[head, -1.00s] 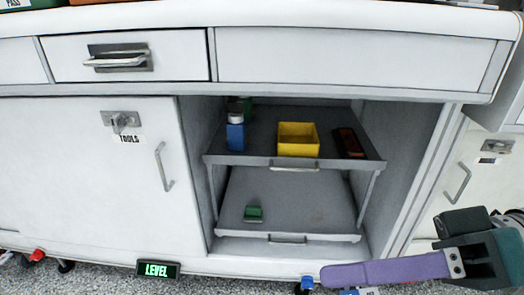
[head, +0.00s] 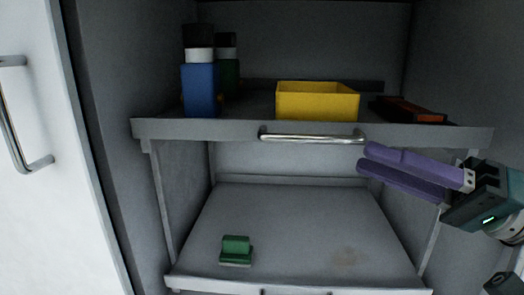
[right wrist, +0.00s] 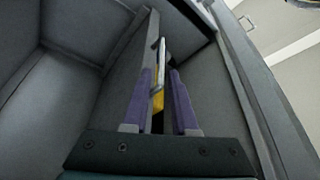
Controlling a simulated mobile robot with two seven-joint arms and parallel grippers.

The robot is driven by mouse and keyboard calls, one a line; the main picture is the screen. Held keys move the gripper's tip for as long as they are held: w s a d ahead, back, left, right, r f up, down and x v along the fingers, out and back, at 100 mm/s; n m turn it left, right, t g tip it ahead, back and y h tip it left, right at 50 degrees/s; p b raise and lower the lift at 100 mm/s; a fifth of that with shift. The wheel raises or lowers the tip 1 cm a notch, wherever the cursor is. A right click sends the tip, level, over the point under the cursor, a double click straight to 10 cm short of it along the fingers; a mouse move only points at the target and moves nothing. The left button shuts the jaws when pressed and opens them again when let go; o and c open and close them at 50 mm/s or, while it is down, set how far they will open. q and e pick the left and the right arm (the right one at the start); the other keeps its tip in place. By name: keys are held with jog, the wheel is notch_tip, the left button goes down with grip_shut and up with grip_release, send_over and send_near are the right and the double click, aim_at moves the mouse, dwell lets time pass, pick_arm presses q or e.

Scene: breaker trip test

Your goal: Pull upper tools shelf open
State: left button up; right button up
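The upper tools shelf (head: 225,130) is a grey tray in the open cabinet, with a silver bar handle (head: 310,136) on its front edge. My right gripper (head: 365,157) has purple fingers with a gap between them. Its fingertips are close to the right end of the handle, slightly below it in the head view. In the right wrist view the handle (right wrist: 159,62) shows in line with the gap between the fingers (right wrist: 161,75); I cannot tell whether they touch it. My left gripper is not in view.
The shelf carries a blue bottle (head: 199,90), a green bottle (head: 228,75), a yellow bin (head: 317,101) and a dark red-brown item (head: 410,110). The lower shelf (head: 310,215) holds a green object (head: 236,249). A white door (head: 45,220) stands at left; cabinet walls flank the shelves.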

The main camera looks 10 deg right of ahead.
aim_at(311, 140)
jog(key=b+x, duration=0.1)
jog(key=x, duration=0.7)
jog(key=shift+a, duration=0.25)
jog(key=shift+a+r, duration=0.1)
jog(key=shift+a, duration=0.1)
grip_shut()
dwell(0.9)
